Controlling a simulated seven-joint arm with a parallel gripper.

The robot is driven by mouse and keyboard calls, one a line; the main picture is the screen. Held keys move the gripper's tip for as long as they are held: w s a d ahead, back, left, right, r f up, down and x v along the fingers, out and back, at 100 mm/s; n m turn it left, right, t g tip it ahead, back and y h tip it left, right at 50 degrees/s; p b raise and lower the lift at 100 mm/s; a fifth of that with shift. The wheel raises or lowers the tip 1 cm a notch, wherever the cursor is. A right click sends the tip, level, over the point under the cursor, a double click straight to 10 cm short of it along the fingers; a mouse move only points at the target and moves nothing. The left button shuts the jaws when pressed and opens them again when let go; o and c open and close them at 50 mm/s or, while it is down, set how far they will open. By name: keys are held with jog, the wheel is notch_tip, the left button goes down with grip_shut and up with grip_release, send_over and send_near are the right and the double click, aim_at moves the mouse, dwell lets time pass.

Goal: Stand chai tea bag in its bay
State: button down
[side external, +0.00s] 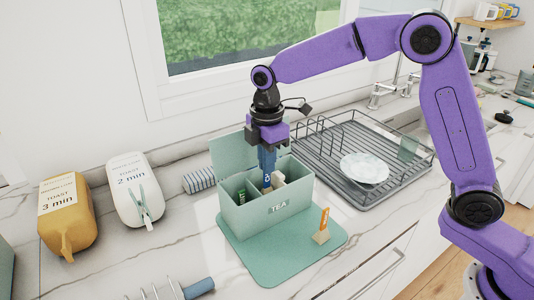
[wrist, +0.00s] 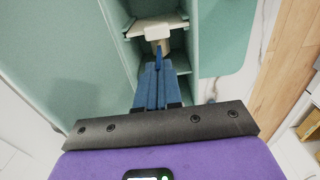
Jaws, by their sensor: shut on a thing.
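The green tea box (side external: 280,207), marked TEA, stands with its lid up at the back. My gripper (side external: 267,168) points straight down into the box. Its blue fingers (wrist: 157,88) are shut on a slim dark blue tea bag (side external: 267,181) with white marks, which I take to be the chai one; its label is too small to read. The bag is upright, its lower part hidden behind the box's front wall. In the wrist view only its narrow blue edge (wrist: 158,56) shows, next to a white piece in a bay. I cannot tell whether it touches the floor.
Other packets (side external: 240,190) stand in the box's left part. An orange card in a wooden stand (side external: 321,237) is on the green mat (side external: 265,265) in front.

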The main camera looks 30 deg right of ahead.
jog(key=shift+f, duration=1.55)
jog(key=c, duration=1.2)
grip_release()
jog(key=shift+r, duration=4)
